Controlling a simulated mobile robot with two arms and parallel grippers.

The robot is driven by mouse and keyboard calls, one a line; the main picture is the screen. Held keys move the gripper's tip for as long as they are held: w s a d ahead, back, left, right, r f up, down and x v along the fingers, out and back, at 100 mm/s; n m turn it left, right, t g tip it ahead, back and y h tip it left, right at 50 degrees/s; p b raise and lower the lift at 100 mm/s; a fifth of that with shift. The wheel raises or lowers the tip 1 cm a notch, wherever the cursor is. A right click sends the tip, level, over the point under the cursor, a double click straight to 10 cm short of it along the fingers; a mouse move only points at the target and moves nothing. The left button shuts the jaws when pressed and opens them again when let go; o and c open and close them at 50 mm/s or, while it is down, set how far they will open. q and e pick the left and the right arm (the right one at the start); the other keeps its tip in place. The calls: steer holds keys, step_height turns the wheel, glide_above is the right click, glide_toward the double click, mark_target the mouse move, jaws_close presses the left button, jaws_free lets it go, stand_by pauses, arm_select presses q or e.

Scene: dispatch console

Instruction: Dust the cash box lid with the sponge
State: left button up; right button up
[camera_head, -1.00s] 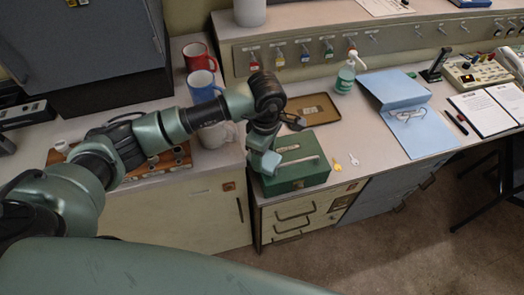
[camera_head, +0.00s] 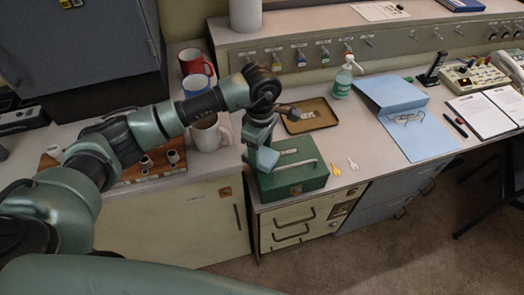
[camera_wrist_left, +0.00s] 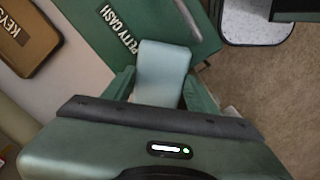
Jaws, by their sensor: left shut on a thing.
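The green cash box (camera_head: 312,182) sits on the counter near its front edge, lid shut, with a pale handle and a label on top. In the left wrist view its lid (camera_wrist_left: 150,14) shows the words PETTY CASH. My left gripper (camera_head: 262,146) is over the left part of the lid, shut on the pale blue-grey sponge (camera_head: 267,161). The sponge also shows in the left wrist view (camera_wrist_left: 162,70), sticking out between the fingers over the lid. Whether its far end touches the lid I cannot tell. My right gripper is not in view.
A brown tray (camera_head: 327,124) lies behind the box; its KEYS label shows in the wrist view. Mugs (camera_head: 196,83) stand left of the box, beside my arm. Two key tags (camera_head: 352,163) lie to its right. A soap bottle (camera_head: 342,84) and blue folder (camera_head: 420,137) are farther right.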

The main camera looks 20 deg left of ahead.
arm_select(q)
step_height(320, 180, up, 6)
steer(key=p, duration=0.3)
steer(key=shift+f, duration=0.15)
step_height(320, 180, up, 3)
steer(key=shift+p, duration=0.3)
